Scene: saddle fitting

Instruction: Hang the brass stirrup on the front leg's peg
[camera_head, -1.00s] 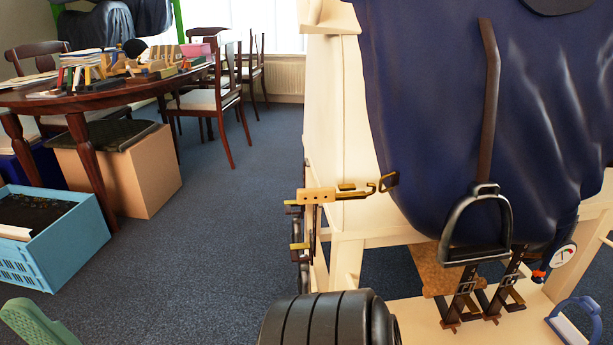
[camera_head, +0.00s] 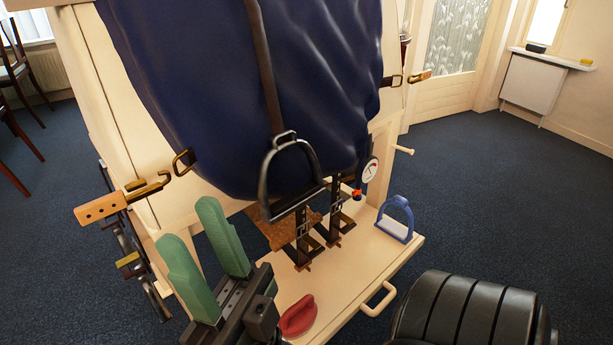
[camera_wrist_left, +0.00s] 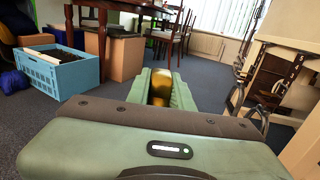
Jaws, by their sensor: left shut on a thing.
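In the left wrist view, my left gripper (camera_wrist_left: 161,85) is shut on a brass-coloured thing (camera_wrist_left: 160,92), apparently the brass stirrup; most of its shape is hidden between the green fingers. The left gripper does not show in the head view. My right gripper (camera_head: 190,226) is open and empty, its green fingers pointing up at lower left, in front of the stand. A pale peg (camera_head: 404,150) sticks out to the right from a cream leg (camera_head: 381,148) of the stand. I cannot tell for certain whether this is the front leg.
A black stirrup (camera_head: 290,205) hangs from a strap over the dark blue saddle covering. A blue stirrup (camera_head: 396,220), a red object (camera_head: 298,315) and a round gauge (camera_head: 370,171) are at the stand's low shelf (camera_head: 350,270). Brass hooks stick out at its left. Carpet at right is clear.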

